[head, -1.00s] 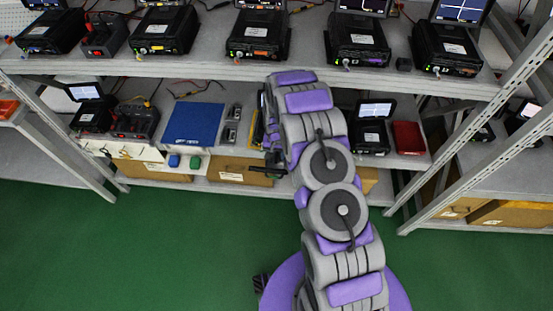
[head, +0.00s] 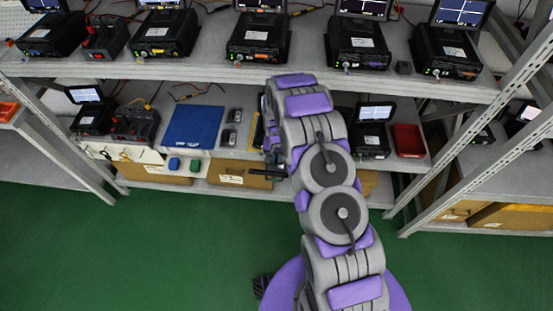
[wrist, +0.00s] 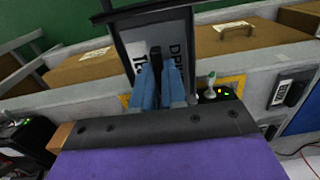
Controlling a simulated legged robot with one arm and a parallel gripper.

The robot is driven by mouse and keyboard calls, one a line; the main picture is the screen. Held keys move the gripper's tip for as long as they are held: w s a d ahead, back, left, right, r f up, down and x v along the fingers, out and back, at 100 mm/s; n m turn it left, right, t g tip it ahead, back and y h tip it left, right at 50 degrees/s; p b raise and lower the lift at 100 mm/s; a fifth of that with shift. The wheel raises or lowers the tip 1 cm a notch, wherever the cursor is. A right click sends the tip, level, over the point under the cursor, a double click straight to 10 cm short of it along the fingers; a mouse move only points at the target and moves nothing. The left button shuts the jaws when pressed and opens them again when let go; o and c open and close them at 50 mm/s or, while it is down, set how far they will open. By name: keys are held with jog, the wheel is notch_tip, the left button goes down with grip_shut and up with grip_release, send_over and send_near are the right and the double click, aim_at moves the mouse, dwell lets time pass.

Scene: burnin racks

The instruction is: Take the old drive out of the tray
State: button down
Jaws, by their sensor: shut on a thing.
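My gripper (wrist: 160,88) has its two blue fingers close together and shut on the labelled drive (wrist: 179,52). The drive is a flat piece with a pale label and large dark letters, partly hidden by the fingers. A dark frame, which looks like the open tray (wrist: 124,53), surrounds it. I cannot tell whether the drive is clear of the tray. In the head view, a dark flat piece, likely the tray (head: 268,172), sticks out at the lower shelf's front edge. My arm hides the gripper and the station there.
The lower shelf holds a blue mat (head: 194,126), a red tray (head: 408,140) and a unit with a lit screen (head: 374,112). Several black test units line the upper shelf (head: 215,68) above. Cardboard boxes (head: 240,172) stand below. The green floor (head: 150,245) in front is clear.

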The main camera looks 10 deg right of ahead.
jog(key=shift+r, duration=0.15)
notch_tip(320, 180, up, 4)
jog(key=shift+f+p, duration=0.1)
jog(key=shift+p, duration=0.65)
jog(key=s+r+p, duration=0.2)
jog(key=s, duration=0.6)
jog(key=s+r+p, duration=0.2)
jog(key=s, duration=0.6)
jog(key=shift+a+r, duration=0.25)
jog(key=shift+a, duration=0.15)
